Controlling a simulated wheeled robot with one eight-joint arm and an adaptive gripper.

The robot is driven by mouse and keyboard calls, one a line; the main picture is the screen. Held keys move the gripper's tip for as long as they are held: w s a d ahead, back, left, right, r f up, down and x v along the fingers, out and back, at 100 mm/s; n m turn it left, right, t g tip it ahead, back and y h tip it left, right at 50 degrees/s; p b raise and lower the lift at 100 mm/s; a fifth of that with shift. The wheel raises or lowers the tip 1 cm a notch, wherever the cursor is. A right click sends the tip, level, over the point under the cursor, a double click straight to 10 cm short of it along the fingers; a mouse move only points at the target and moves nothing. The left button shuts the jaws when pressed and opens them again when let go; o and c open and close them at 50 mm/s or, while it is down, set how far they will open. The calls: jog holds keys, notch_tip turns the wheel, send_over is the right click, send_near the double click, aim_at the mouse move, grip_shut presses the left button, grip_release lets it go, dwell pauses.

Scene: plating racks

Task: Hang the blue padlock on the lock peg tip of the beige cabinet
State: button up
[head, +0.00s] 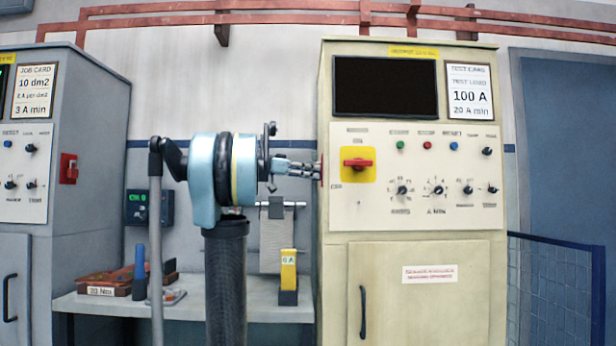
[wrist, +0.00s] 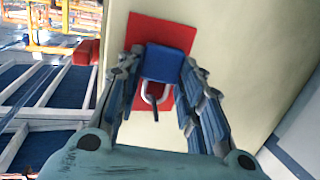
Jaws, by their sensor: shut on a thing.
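The beige cabinet (head: 415,225) stands at the right of centre in the head view, and its side face fills much of the wrist view (wrist: 240,55). A red plate (wrist: 192,35) is fixed to that side. The blue padlock (wrist: 166,63) is between the fingers of my gripper (wrist: 160,80), in front of the red plate. Its metal shackle (wrist: 152,92) shows below the blue body. I cannot tell whether the shackle is around the peg, as the peg tip is not clear. In the head view my gripper (head: 303,169) is close to the cabinet's left side; the padlock is hidden there.
A grey bench (head: 190,310) stands between the beige cabinet and the grey cabinet (head: 90,180). It bears a yellow and black block (head: 288,272) and a red-brown tray of tools (head: 108,284). Blue mesh fencing (head: 555,285) is at right.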

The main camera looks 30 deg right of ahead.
jog(key=shift+f, duration=0.1)
jog(key=o, duration=1.2)
jog(key=shift+c, duration=0.2)
jog(key=v, duration=1.2)
jog(key=shift+f, duration=0.2)
